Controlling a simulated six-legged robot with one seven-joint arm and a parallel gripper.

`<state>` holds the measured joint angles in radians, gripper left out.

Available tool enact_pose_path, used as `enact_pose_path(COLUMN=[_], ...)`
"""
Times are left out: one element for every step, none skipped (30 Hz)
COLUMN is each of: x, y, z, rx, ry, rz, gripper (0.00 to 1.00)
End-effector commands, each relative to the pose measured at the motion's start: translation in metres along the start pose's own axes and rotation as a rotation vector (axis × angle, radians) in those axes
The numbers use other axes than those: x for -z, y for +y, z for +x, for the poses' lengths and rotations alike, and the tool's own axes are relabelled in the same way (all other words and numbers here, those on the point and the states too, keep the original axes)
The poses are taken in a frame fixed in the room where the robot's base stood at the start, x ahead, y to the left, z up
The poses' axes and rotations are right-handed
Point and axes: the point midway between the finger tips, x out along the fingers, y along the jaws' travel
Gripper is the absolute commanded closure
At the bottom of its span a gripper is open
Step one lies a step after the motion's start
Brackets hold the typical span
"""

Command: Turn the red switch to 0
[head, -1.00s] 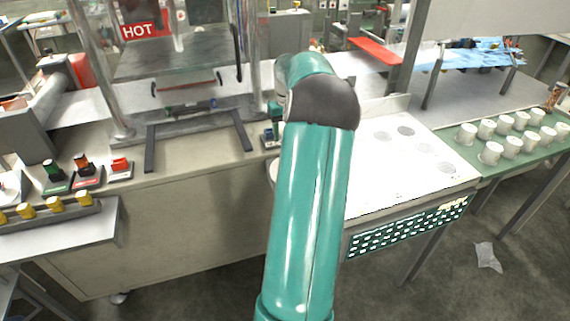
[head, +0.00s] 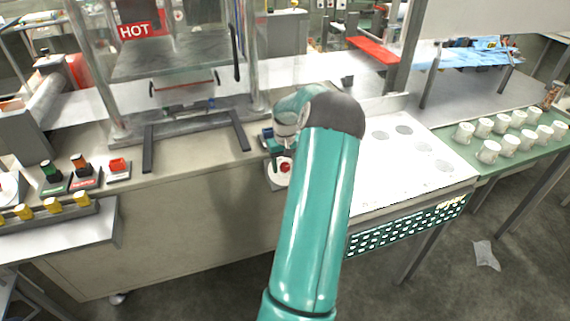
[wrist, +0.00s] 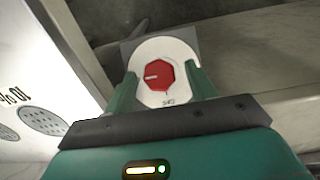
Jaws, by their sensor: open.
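The red switch is a faceted red knob (wrist: 159,76) with a short white mark toward its left side, on a round white plate (wrist: 181,48). Small lettering below it is too small to read. In the head view the red switch (head: 285,167) shows at the counter's front edge, just left of my arm. My gripper (wrist: 160,73) is open, with one green finger on each side of the knob in the wrist view. A gap shows between the knob and both fingers. I cannot tell how deep the fingertips reach.
A white panel with grey discs (head: 420,150) lies right of the switch, and a green table with white cups (head: 509,145) beyond it. A press with a HOT sign (head: 139,30) stands at the back left. Other buttons (head: 80,166) sit on the left counter.

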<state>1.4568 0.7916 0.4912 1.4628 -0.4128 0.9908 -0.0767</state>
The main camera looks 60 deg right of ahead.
Motion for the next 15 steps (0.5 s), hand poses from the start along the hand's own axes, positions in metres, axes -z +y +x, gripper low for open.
enact_pose_path(x=[0.0000, 0.0000, 0.0000, 0.0000, 0.0000, 0.0000, 0.0000, 0.0000, 0.0000, 0.0000, 0.0000, 0.0000, 0.0000, 0.0000, 0.0000], y=[0.0000, 0.0001, 0.0001, 0.0001, 0.0001, 0.0001, 0.0001, 0.0001, 0.0002, 0.0002, 0.0002, 0.0002, 0.0002, 0.0002, 0.0001], z=[0.0001, 0.0000, -0.0001, -0.0001, -0.0001, -0.0002, -0.0003, -0.0002, -0.0003, -0.0003, -0.0004, -0.0004, -0.0004, -0.0004, -0.0005], rx=[0.000, 0.000, 0.000, 0.000, 0.000, 0.000, 0.000, 0.000, 0.000, 0.000, 0.000, 0.000, 0.000, 0.000, -0.001], ry=[0.000, 0.000, 0.000, 0.000, 0.000, 0.000, 0.000, 0.000, 0.000, 0.000, 0.000, 0.000, 0.000, 0.000, 0.000], rz=[0.000, 0.000, 0.000, 0.000, 0.000, 0.000, 0.000, 0.000, 0.001, 0.001, 0.001, 0.001, 0.001, 0.000, 0.000], gripper=[0.45, 0.45, 0.45, 0.45, 0.45, 0.52, 0.58, 0.64, 0.72, 0.78, 0.84, 0.89, 0.89, 0.89, 0.89])
